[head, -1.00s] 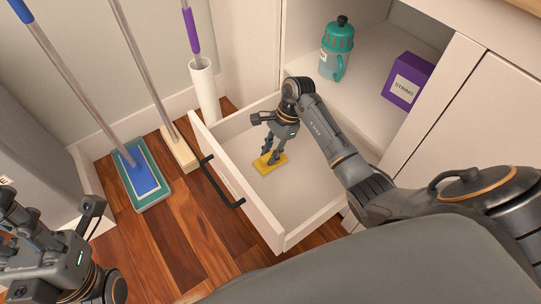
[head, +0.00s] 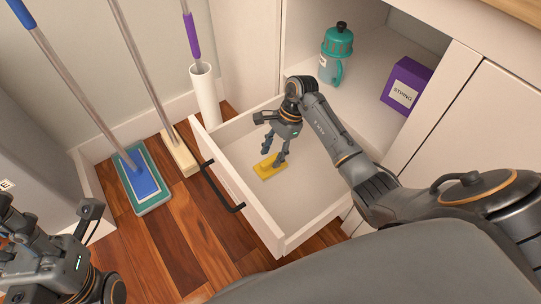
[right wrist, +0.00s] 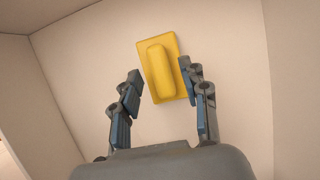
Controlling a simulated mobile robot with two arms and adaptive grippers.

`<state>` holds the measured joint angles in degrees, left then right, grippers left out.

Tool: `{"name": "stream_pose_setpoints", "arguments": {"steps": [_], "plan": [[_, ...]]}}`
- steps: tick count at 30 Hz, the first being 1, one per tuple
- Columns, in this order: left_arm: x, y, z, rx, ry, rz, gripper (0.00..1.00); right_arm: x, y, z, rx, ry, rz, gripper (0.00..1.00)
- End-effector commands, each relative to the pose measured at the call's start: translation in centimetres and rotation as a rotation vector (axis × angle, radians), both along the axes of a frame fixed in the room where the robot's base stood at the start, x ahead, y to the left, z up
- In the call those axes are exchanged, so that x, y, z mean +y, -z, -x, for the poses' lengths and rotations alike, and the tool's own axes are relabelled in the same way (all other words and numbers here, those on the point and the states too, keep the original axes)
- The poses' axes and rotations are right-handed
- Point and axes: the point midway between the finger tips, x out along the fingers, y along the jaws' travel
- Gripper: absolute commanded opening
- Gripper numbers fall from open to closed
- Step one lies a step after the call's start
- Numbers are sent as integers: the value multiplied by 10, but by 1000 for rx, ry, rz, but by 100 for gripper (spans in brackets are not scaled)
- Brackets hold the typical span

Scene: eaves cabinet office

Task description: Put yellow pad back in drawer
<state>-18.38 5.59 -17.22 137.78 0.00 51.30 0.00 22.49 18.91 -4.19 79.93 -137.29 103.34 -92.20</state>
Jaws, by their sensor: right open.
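The yellow pad (head: 268,171) lies flat on the floor of the open drawer (head: 312,196). It has a raised yellow grip along its middle, seen in the right wrist view (right wrist: 160,68). My right gripper (head: 274,158) is inside the drawer, just above the pad, with its fingers spread and nothing between them. In the right wrist view the fingertips (right wrist: 163,76) stand either side of the pad's lower half, apart from the grip. My left gripper (head: 70,225) is at the lower left, outside the drawer; its fingertips are unclear.
A black handle (head: 222,188) is on the drawer front. A teal bottle (head: 336,55) and a purple string box (head: 406,86) stand on the shelf behind. A blue-and-teal mop (head: 145,182), a broom (head: 180,155) and a white tube (head: 204,95) stand left of the drawer.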

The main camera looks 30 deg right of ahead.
Motion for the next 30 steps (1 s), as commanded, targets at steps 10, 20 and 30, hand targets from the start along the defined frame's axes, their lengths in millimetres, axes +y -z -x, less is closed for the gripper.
{"name": "stream_pose_setpoints", "arguments": {"steps": [10,20,30], "plan": [[0,-10,-2,38,-1,-1,35,-20,-48,-3,0,0,2,45],[0,-12,-2,31,0,-3,35,-20,-50,-3,0,0,0,45],[-1,-15,-6,52,-3,-12,35,-20,-53,-3,0,0,0,45]]}}
